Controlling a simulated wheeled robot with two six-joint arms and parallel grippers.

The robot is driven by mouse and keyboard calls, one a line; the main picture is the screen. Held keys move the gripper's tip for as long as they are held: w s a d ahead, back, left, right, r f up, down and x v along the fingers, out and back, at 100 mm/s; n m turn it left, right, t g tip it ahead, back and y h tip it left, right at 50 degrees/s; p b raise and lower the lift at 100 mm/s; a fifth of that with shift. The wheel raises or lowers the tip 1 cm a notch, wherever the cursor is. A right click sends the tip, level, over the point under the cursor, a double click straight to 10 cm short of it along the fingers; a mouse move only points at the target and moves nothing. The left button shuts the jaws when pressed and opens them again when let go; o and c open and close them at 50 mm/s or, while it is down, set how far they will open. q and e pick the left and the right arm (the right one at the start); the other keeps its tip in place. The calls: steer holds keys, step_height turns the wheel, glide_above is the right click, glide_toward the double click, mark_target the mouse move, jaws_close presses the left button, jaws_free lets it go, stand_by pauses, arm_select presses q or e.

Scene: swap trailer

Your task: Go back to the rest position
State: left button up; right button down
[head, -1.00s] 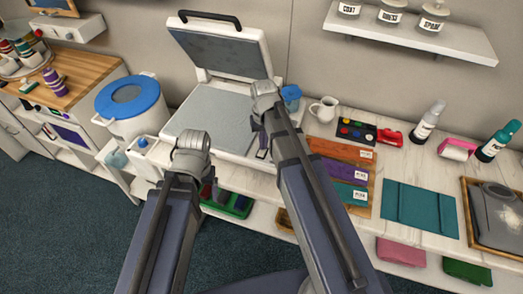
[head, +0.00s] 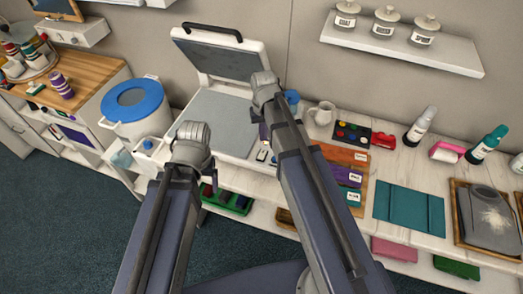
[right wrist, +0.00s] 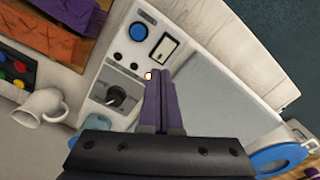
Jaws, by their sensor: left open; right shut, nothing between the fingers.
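My right arm reaches up the middle of the head view, over the front of the open white press (head: 222,115). My right gripper (right wrist: 160,105) shows in the right wrist view, its two purple-grey fingers together with nothing between them. It is above the press's control panel (right wrist: 125,85), which has a blue button and a knob. My left arm rises at the left of it, and its wrist ends in front of the press's lower left corner. The left gripper (head: 211,167) is mostly hidden behind its own wrist; it is open, and I see nothing held.
A white bin with a blue lid (head: 137,98) stands left of the press. A white mug (head: 321,113), paint tray (head: 352,133), coloured sheets (head: 341,176) and a teal folded cloth (head: 409,207) lie on the counter to the right. Dark carpet (head: 70,215) is clear in front.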

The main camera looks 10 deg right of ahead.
steer(key=shift+a, duration=0.1)
steer(key=s+a+f+n+b, duration=0.1)
steer(key=s+a+n, duration=0.1)
steer(key=s+a, duration=0.3)
steer(key=s+a+f+n+h+b, duration=0.1)
steer(key=s+a+n, duration=0.1)
steer(key=s+a, duration=0.3)
steer(key=s, duration=0.4)
steer(key=shift+s+a+n, duration=0.15)
steer(key=shift+n, duration=0.15)
